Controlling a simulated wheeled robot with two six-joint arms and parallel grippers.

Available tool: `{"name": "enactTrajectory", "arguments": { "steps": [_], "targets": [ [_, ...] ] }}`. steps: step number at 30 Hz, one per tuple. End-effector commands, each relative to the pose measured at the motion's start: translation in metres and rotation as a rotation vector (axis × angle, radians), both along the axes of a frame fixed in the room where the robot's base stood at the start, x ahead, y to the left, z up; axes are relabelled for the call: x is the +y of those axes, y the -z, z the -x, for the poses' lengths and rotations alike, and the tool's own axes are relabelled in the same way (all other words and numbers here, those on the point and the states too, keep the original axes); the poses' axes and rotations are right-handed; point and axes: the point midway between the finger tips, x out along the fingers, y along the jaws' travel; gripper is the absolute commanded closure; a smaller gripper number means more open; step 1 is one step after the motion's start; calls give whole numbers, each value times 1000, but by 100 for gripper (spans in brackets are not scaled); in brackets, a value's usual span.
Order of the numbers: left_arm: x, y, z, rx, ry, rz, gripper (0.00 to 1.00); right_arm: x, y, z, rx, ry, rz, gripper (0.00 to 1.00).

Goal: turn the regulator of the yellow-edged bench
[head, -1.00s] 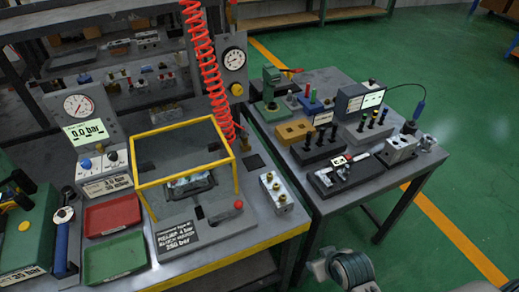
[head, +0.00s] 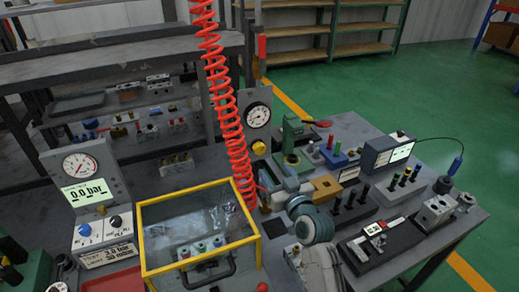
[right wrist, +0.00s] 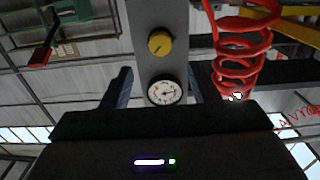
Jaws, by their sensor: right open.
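The regulator is a yellow knob (head: 259,148) on a grey upright panel at the back right of the yellow-edged bench. A round white gauge (head: 257,115) sits above it. My right gripper (head: 272,180) is in front of and below the knob, at the bench's right side, apart from it. In the right wrist view the yellow knob (right wrist: 160,42) and the gauge (right wrist: 164,91) appear between and beyond the two blue-grey fingers of the right gripper (right wrist: 159,85), which are spread with nothing between them. My left gripper is not in view.
A red coiled hose (head: 228,110) hangs just left of the panel and also shows in the right wrist view (right wrist: 240,45). A yellow-framed clear guard box (head: 198,232) stands left of my right arm. The neighbouring table (head: 455,222) on the right is full of tools and blocks.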

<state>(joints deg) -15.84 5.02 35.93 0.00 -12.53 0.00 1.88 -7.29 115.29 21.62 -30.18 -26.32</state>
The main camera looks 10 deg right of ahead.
Motion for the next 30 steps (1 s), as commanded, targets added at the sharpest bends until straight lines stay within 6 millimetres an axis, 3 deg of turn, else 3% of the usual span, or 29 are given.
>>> {"name": "enactTrajectory", "arguments": {
  "steps": [3, 8, 11, 19, 28, 30],
  "targets": [
    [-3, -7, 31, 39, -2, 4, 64, 4, -4, -20, 1, -1, -1, 45],
    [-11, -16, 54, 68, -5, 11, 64, 10, -4, -51, 2, -2, -2, 45],
    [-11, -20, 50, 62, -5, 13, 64, 14, -3, -68, 3, -1, 0, 45],
    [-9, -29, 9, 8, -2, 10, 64, 18, -1, -93, 2, -1, -2, 45],
    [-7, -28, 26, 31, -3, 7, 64, 19, 0, -95, 2, -1, -1, 45],
    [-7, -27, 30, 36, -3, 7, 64, 19, 0, -95, 2, -1, -1, 55]
  ]
}}
